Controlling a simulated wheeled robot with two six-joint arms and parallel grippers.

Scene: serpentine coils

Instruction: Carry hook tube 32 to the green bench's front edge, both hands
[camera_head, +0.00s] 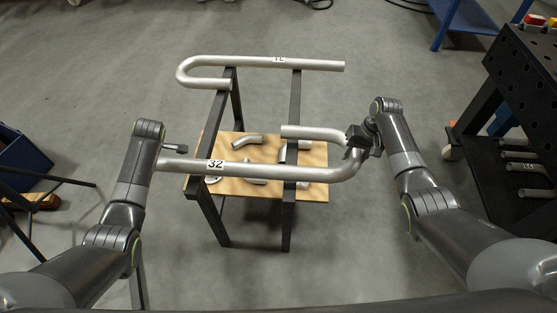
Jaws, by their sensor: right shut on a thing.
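Hook tube 32 (265,170) is a silver J-shaped tube with a black "32" label near its left end. It lies level across the near part of a dark rack, with its bend at the right. My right gripper (358,143) is shut on the tube at the bend's short-leg side. My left gripper (176,148) is beside the straight left end, mostly hidden by its own wrist, and I cannot tell whether its jaws hold the tube. No green bench can be made out.
A second hook tube (310,64) lies across the far end of the dark rack (293,110). Bent pipe pieces lie on its wooden shelf (310,193). A black perforated table (530,75) holds tubes underneath at right. A blue bin (20,158) stands at left. Grey floor is open behind.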

